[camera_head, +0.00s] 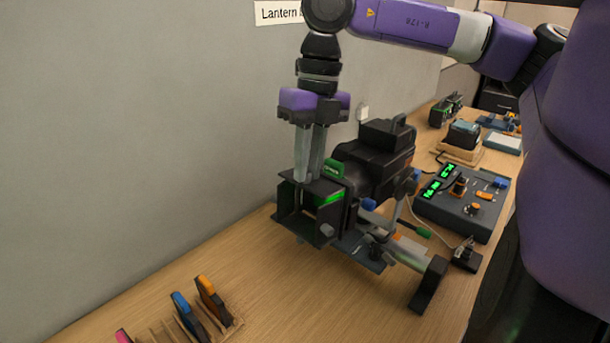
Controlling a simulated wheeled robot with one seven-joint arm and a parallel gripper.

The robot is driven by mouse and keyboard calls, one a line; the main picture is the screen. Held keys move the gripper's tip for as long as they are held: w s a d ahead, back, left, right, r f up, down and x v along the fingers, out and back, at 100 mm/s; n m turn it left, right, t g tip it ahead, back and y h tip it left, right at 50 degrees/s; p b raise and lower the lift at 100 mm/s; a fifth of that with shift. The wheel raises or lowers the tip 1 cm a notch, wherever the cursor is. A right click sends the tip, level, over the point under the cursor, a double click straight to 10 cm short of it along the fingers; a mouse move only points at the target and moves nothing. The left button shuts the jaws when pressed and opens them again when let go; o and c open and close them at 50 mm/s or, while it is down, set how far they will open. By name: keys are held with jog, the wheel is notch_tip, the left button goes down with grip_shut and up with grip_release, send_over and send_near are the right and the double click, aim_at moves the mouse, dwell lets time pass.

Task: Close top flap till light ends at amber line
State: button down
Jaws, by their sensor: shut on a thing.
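A black stage lantern (374,164) stands on the wooden table, with its front frame of dark flaps (289,205) facing left. My gripper (305,180) points down from above, with its fingertips at the upper edge of this frame. The gripper is shut on the top flap, whose gripped part is mostly hidden by the fingers. A bright green patch (330,198) shows inside the frame, and a green tab (334,168) sits at its top. I cannot make out the light's edge or an amber line in this view.
A control box (462,207) with green displays and knobs stands right of the lantern. A rack with blue (184,308) and orange (211,298) handled pieces is at the front left. A grey wall (150,120) runs close behind. Bare table (290,290) lies in front.

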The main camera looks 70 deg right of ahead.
jog(key=y, duration=0.1)
jog(key=d+t+y+b, duration=0.2)
jog(key=y, duration=0.1)
jog(key=shift+s+r, duration=0.3)
jog(key=shift+s, duration=0.1)
jog(key=shift+s+d+r+t+y+b, duration=0.15)
jog(key=shift+d+t+y+b, duration=0.1)
jog(key=shift+y+b, duration=0.3)
jog(key=shift+s+d+f+t+y+b, duration=0.15)
jog(key=shift+d+t+y+b, duration=0.2)
jog(key=shift+y, duration=0.45)
jog(key=shift+s+d+r+t+y+b, duration=0.2)
jog(key=shift+y+b, duration=0.25)
jog(key=shift+y, duration=0.2)
jog(key=c, duration=1.4)
grip_release()
jog(key=shift+o, duration=0.2)
jog(key=b+v, duration=0.1)
jog(key=v, duration=0.7)
